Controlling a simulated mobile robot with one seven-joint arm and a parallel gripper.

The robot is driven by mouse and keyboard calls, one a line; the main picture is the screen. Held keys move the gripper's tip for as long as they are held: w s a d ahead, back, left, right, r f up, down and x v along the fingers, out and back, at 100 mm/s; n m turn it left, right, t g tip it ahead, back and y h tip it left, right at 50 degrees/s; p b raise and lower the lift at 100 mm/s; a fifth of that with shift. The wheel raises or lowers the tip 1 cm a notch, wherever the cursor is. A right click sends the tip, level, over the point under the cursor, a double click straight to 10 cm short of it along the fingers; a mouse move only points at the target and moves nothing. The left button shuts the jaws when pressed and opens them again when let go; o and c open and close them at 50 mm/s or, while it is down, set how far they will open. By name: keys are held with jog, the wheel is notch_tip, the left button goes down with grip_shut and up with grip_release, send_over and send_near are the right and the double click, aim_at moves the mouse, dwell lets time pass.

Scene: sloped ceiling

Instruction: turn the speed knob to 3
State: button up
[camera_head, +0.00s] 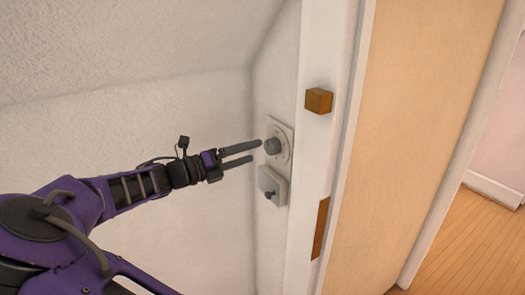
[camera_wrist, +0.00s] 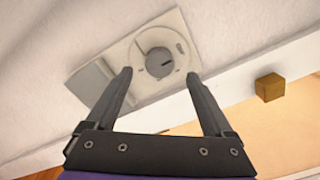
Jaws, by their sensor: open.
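The speed knob (camera_wrist: 159,62) is a round grey knob with a dark pointer mark, set on a pale wall plate (camera_wrist: 181,33). The knob (camera_head: 272,146) also shows in the head view, on the narrow wall beside the white frame. My gripper (camera_head: 257,151) is open, with its two dark fingers reaching toward the knob. In the wrist view my gripper (camera_wrist: 160,73) has one fingertip on each side of the knob, with nothing held. I cannot tell whether either finger touches the knob.
A second pale box with a small dark knob (camera_head: 269,194) sits just below the plate. A brown wooden block (camera_head: 318,100) sticks out from the white frame (camera_head: 308,150). A tan door panel (camera_head: 400,130) stands to the right. Clear wooden floor (camera_head: 465,245) lies at the far right.

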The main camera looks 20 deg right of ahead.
aim_at(267, 147)
jog(key=shift+w+d, duration=0.25)
jog(key=shift+d, duration=0.95)
jog(key=shift+w+d, duration=0.2)
jog(key=shift+d, duration=0.95)
jog(key=c, duration=1.4)
jog(key=shift+o, duration=0.2)
